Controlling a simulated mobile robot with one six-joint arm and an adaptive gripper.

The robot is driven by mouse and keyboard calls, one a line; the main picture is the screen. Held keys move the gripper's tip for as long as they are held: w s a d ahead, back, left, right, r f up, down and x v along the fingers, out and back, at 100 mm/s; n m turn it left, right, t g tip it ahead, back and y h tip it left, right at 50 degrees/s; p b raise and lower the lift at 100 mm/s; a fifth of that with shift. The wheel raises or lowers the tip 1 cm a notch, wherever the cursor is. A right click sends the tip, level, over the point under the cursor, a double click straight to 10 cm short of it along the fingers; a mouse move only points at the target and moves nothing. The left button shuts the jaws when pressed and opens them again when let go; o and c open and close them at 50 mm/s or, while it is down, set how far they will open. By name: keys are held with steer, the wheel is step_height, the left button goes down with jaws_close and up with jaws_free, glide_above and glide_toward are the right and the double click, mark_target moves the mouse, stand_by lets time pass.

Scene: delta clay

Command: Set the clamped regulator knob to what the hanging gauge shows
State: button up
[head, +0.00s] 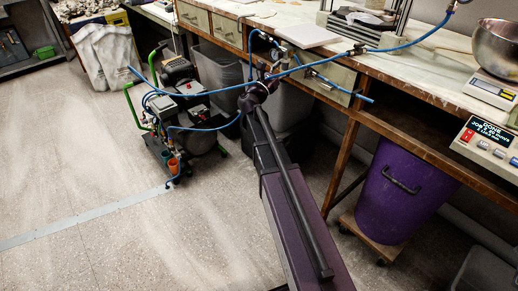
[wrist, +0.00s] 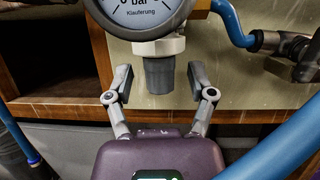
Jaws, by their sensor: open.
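In the wrist view a grey ribbed knob (wrist: 159,76) points down below a white collar and brass-coloured body at the bench edge. A round gauge (wrist: 145,14) marked "bar" sits just above it; its upper part is cut off and I see no needle. My gripper (wrist: 158,82) is open, with one finger on each side of the knob and a gap on both sides. In the head view my gripper (head: 262,88) is at the bench front, below a small dial (head: 283,54) too small to read. The knob cannot be made out there.
Blue hoses (head: 205,88) run across to a compressor (head: 186,110) on the floor. Another hose (wrist: 275,150) passes close on the right in the wrist view, near a dark fitting (wrist: 298,55). A purple bin (head: 405,195) stands under the bench. The floor at left is clear.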

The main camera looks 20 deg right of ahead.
steer(key=shift+w+m+g+h, duration=0.1)
steer(key=shift+m+g+h, duration=0.4)
steer(key=shift+g, duration=0.75)
steer(key=shift+w+m+g+h, duration=0.1)
steer(key=shift+m+g+h, duration=0.15)
steer(key=shift+m+g, duration=0.85)
steer(key=shift+w+m+g+h, duration=0.1)
steer(key=shift+m+g+h, duration=0.3)
steer(key=shift+g, duration=1.05)
steer(key=m+g, duration=0.1)
steer(key=g, duration=0.2)
steer(key=m+g+y, duration=0.1)
steer(key=m+g, duration=0.1)
steer(key=g, duration=0.2)
steer(key=shift+m, duration=0.3)
steer(key=shift+a+f+g, duration=0.15)
steer(key=shift+g, duration=0.25)
steer(key=b+v, duration=0.6)
steer(key=v, duration=0.8)
steer(key=s+d+f+m+t+y+p, duration=0.4)
steer(key=s+f+y+p, duration=0.25)
steer(key=s, duration=0.45)
steer(key=s+a+f+m+y+p, duration=0.2)
steer(key=s+a+m+y+p, duration=0.1)
steer(key=s+a+y, duration=0.1)
steer(key=s+a+f+m+t+y+p, duration=0.1)
steer(key=s+a+m+y+p, duration=0.3)
steer(key=s, duration=0.5)
steer(key=shift+f+y, duration=0.7)
steer(key=shift+y, duration=0.6)
